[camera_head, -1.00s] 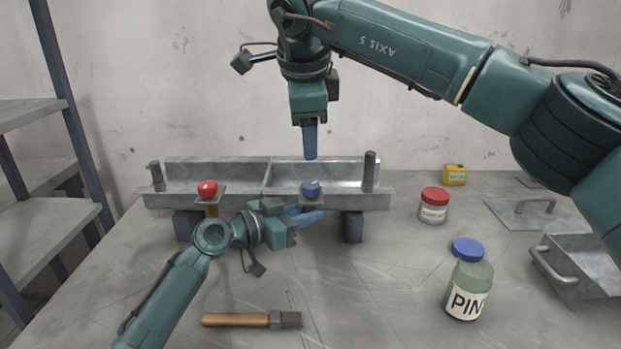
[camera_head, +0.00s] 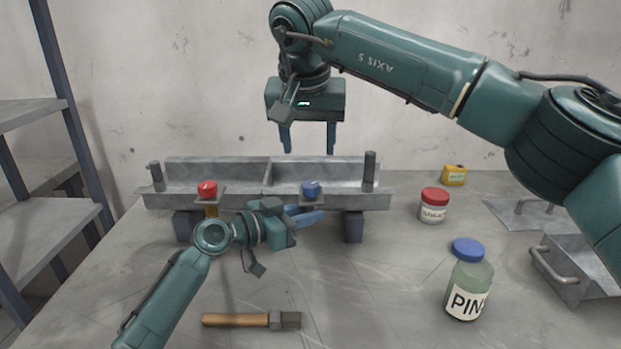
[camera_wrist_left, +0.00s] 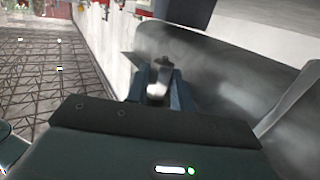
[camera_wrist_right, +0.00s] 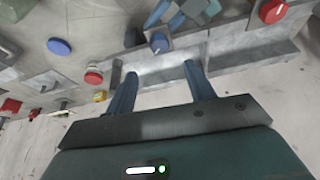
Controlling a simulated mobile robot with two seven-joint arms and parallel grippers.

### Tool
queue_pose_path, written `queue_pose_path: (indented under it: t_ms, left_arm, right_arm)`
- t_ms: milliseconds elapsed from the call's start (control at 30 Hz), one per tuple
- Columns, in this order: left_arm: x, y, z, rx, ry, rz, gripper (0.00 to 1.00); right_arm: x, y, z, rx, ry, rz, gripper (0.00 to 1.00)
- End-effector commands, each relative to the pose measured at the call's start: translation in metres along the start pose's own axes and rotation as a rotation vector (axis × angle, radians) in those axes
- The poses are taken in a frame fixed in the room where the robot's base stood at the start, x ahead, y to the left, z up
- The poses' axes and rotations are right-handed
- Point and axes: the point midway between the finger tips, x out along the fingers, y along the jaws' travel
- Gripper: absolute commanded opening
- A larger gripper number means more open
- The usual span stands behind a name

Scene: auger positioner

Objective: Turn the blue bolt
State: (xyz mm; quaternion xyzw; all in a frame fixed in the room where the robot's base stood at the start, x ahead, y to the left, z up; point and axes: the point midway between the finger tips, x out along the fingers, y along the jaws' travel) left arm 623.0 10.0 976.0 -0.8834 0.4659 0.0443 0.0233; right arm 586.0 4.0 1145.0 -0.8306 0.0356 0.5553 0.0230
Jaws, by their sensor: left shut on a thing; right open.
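The blue bolt (camera_head: 310,188) stands upright on a small bracket at the front right part of the metal channel (camera_head: 230,201); its head also shows in the right wrist view (camera_wrist_right: 159,43). My left gripper (camera_head: 318,215) is just below and in front of that bracket, shut on a pale part (camera_wrist_left: 158,86) under the bolt, blurred in the left wrist view. My right gripper (camera_head: 309,152) points down above and slightly behind the blue bolt, open and empty, its fingers apart and not touching the bolt.
A red bolt (camera_head: 207,189) stands on the left bracket. Upright posts (camera_head: 369,171) rise at the channel's ends. A blue-lidded jar (camera_head: 468,283), red-lidded jar (camera_head: 433,206) and metal dustpan-like tray (camera_head: 590,265) are to the right.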

Motion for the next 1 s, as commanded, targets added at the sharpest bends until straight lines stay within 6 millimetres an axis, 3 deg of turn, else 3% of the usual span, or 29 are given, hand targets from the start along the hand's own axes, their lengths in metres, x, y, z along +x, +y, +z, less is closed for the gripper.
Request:
queue_pose_path:
  t_ms: [300,500,900,1000]
  left_arm:
    - [0.0,0.0,-0.001,0.001,0.002,0.0,0.03]
    - [0.0,0.0,-0.001,0.001,0.002,-0.001,0.03]
    - [0.0,0.0,-0.001,0.001,0.002,-0.001,0.03]
    - [0.0,0.0,-0.001,0.001,0.002,-0.001,0.03]
  right_arm:
    - [0.065,0.0,0.001,0.004,-0.003,0.001,0.53]
    - [0.091,0.0,0.0,0.004,-0.001,0.001,0.53]
    - [0.1,0.0,0.0,0.003,0.0,0.001,0.53]
    - [0.1,0.0,0.0,0.004,0.0,0.0,0.47]
